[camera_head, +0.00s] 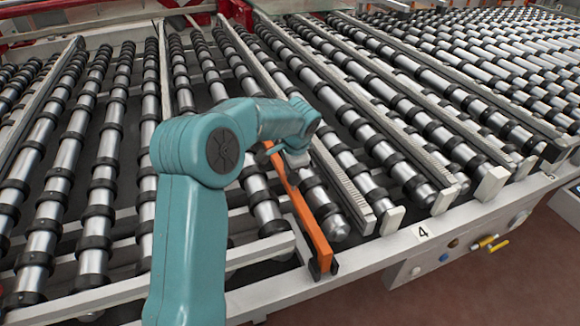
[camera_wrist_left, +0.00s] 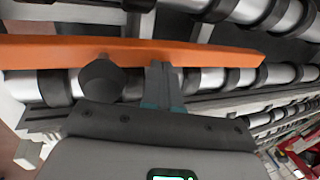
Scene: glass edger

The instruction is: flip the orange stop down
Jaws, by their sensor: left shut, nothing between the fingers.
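The orange stop (camera_head: 300,205) is a long flat bar. Its near end sits in a dark bracket (camera_head: 322,268) on the front beam, and its far end runs back between the rollers behind my left wrist. I cannot tell its exact tilt. In the left wrist view the stop (camera_wrist_left: 205,53) crosses the upper part, with its pointed end at the right. My left gripper (camera_wrist_left: 165,78) is shut and empty, its fingertips close against or just beside the bar's edge; contact is unclear. A dark knob (camera_wrist_left: 100,80) shows beside the fingers. My right gripper is out of view.
Rows of metal rollers with black rings (camera_head: 97,215) fill the bed on both sides. Pale slotted rails (camera_head: 345,185) run between them. The white front beam (camera_head: 375,252) carries a "4" label (camera_head: 423,232) and yellow valves (camera_head: 490,243). Open floor lies in front.

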